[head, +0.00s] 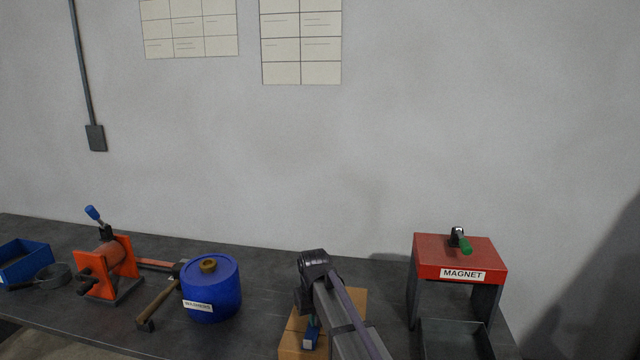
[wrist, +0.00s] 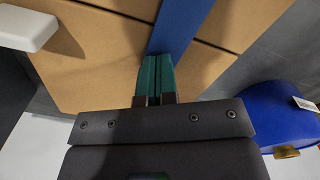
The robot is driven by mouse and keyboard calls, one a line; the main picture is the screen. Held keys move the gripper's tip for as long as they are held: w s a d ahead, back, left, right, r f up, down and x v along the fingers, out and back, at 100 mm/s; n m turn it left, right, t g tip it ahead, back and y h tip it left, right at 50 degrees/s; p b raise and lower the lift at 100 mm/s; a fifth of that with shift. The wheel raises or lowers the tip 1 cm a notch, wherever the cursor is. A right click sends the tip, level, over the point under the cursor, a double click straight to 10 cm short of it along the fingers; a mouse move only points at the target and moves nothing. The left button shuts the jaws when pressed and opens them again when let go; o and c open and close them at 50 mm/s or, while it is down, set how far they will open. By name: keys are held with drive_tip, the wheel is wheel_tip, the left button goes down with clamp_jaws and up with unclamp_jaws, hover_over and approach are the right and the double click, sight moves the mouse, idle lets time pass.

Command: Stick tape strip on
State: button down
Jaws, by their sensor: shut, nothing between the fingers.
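A tan cardboard box (head: 292,345) stands on the bench, partly hidden behind my arm in the head view. It fills much of the wrist view (wrist: 90,65), with dark seams across it. A flat blue strip (wrist: 187,22) runs over the box from the top of the wrist view to my fingertips; it looks like the tape strip, and I cannot tell how firmly it lies. My gripper (wrist: 158,60) has its green fingers shut together, with nothing between them, at the strip's near end. A small blue piece (head: 310,339) shows by the box in the head view.
A blue washers drum (head: 212,290) stands left of the box and shows in the wrist view (wrist: 275,105). A hammer (head: 158,304) and orange fixture (head: 108,268) are farther left. A red magnet stand (head: 460,257) is on the right, with a dark tray (head: 455,340) in front.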

wheel_tip(320, 180, up, 6)
drive_tip(key=p, duration=0.6)
drive_tip(key=shift+r, duration=0.1)
drive_tip(key=s+d+m, duration=0.2)
drive_tip(key=s+d, duration=0.7)
drive_tip(key=s, duration=0.3)
drive_tip(key=s+d+m, duration=0.2)
drive_tip(key=s+d, duration=0.7)
drive_tip(key=s, duration=0.2)
drive_tip(key=shift+s+d, duration=0.3)
drive_tip(key=shift+s, duration=0.1)
